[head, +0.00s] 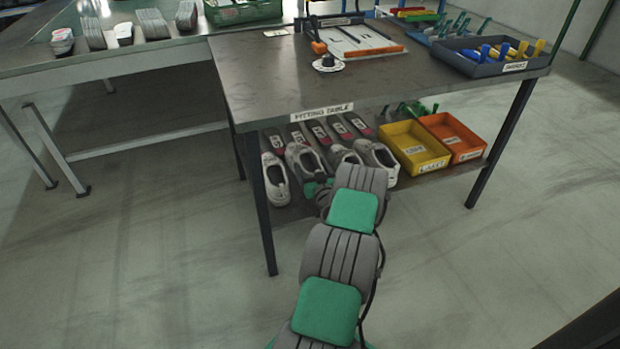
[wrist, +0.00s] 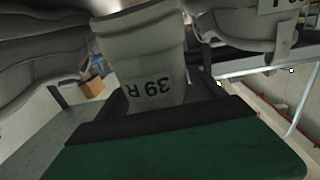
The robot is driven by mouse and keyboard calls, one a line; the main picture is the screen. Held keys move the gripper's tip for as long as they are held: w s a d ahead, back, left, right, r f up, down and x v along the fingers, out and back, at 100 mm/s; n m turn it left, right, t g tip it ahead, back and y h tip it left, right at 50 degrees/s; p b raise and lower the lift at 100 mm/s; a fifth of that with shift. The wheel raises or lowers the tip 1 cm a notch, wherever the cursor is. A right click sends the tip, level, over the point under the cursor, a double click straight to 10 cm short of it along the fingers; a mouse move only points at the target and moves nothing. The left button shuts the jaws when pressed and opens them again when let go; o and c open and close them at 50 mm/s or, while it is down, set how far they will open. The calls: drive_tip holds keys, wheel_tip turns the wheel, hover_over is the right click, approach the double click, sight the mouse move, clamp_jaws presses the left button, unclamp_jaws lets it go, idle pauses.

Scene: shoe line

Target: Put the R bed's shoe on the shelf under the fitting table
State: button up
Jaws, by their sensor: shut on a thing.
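A pale grey shoe (wrist: 150,50) marked "39 R" fills the middle of the wrist view, with its lettering upside down. My gripper (wrist: 165,118) is shut on it; its green body and dark edge show below the shoe. In the head view my arm reaches to the shelf (head: 432,180) under the fitting table (head: 280,88). There my arm hides most of the gripper and the held shoe, and only a little green shows among the shoes. Several pale shoes (head: 275,178) stand side by side on the shelf's left part, in front of dark labelled strips (head: 320,132).
A yellow bin (head: 413,147) and an orange bin (head: 452,137) stand on the shelf's right. A table leg (head: 258,205) stands left of my arm. Other shoes (wrist: 245,25) crowd close around the held one. The open floor (head: 130,250) at left is clear.

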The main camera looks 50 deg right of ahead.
drive_tip(key=f+b, duration=0.1)
drive_tip(key=f, duration=0.1)
drive_tip(key=w+f+b, duration=0.1)
drive_tip(key=f, duration=0.1)
drive_tip(key=shift+d+f, duration=0.15)
drive_tip(key=o, duration=2.1)
drive_tip(key=shift+c, duration=0.2)
drive_tip(key=shift+s+a, duration=0.2)
drive_tip(key=shift+s, duration=0.05)
drive_tip(key=p+v, duration=0.2)
drive_tip(key=v, duration=0.9)
drive_tip(key=shift+s, duration=0.2)
